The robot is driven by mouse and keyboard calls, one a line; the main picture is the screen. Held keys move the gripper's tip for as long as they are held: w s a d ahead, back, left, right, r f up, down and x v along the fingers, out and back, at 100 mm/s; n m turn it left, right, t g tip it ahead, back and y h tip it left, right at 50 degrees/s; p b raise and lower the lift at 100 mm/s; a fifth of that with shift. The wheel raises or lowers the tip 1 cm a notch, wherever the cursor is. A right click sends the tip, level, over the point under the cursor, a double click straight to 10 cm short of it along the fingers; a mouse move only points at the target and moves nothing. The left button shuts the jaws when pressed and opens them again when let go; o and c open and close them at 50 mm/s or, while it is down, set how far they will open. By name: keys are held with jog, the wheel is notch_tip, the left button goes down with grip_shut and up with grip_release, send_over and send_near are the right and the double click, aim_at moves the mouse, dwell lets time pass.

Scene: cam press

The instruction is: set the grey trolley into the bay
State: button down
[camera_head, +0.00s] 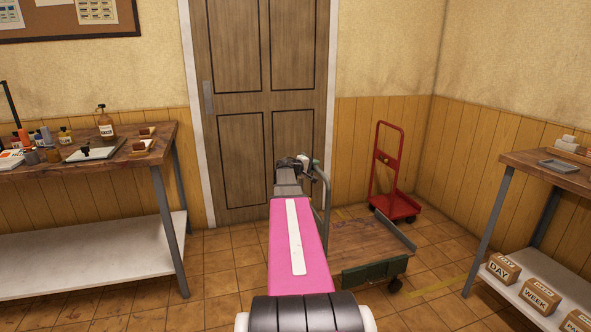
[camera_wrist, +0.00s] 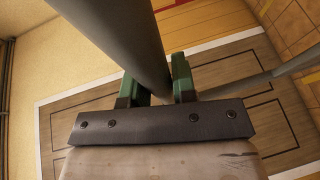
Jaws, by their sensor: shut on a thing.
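The grey trolley has a flat wooden deck (camera_head: 362,243), a grey tube handle (camera_head: 326,190) at its left end and a dark green block on its near side. It stands on the floor right of my arm. My gripper (camera_head: 303,163) is at the top of the handle. In the wrist view, the green fingers of my gripper (camera_wrist: 158,86) are shut on the grey handle tube (camera_wrist: 125,40), which passes between them. Yellow floor tape (camera_head: 440,286) shows right of the trolley and may mark the bay. My arm hides part of the trolley's left side.
A red hand truck (camera_head: 388,180) stands by the wall behind the trolley. A workbench (camera_head: 160,150) with bottles is at left. A right-hand table (camera_head: 545,168) has boxes on its low shelf. A closed door (camera_head: 240,110) is behind. Floor between trolley and right table is narrow.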

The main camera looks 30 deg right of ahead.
jog(key=s+d, duration=0.6)
jog(key=d, duration=1.5)
jog(key=s+d, duration=0.6)
jog(key=d, duration=1.6)
jog(key=s+d, duration=0.6)
jog(key=d, duration=1.5)
jog(key=shift+s+d, duration=0.15)
jog(key=c, duration=0.9)
grip_release()
jog(key=shift+d, duration=0.15)
jog(key=v, duration=1.1)
